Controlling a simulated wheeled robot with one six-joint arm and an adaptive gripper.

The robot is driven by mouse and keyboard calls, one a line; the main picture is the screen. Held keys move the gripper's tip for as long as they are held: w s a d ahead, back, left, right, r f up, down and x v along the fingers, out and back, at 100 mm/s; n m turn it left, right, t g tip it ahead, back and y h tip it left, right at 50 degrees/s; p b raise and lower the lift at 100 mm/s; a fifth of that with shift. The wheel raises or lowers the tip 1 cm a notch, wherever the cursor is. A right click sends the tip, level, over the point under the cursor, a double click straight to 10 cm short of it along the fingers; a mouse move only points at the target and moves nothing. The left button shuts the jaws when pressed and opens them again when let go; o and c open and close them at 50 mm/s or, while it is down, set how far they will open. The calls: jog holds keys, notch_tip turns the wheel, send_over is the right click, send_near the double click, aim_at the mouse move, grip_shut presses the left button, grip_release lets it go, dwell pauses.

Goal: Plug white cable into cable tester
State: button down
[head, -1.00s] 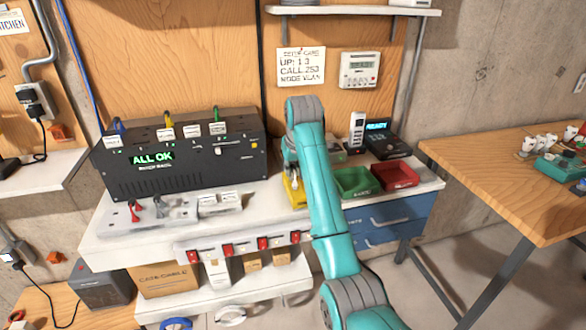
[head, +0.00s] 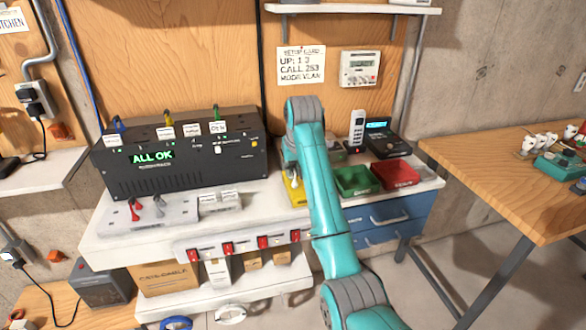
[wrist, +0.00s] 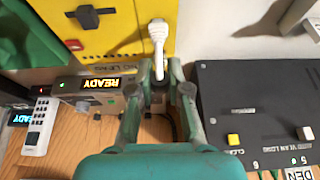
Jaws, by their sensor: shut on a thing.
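My gripper (wrist: 162,88) points down at the back of the bench, its fingers close together on the lower end of a white cable plug (wrist: 158,32). The plug's wider end shows against a yellow surface (wrist: 118,28). A small grey box with a lit READY display (wrist: 97,83) is left of my fingers in the wrist view. I cannot tell which box is the cable tester, or whether the plug touches a socket.
A black switch box (head: 180,165) showing ALL OK stands left of my arm. A green bin (head: 358,181), a red bin (head: 394,174), a white handset (head: 357,130) and a black phone base (head: 381,138) are to the right. A wooden table (head: 490,165) stands farther right.

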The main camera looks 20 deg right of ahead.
jog(key=shift+f, duration=0.2)
dwell(0.6)
jog(key=c, duration=0.7)
grip_release()
jog(key=shift+o, duration=0.2)
jog(key=shift+r, duration=0.1)
jog(key=shift+r, duration=3.65)
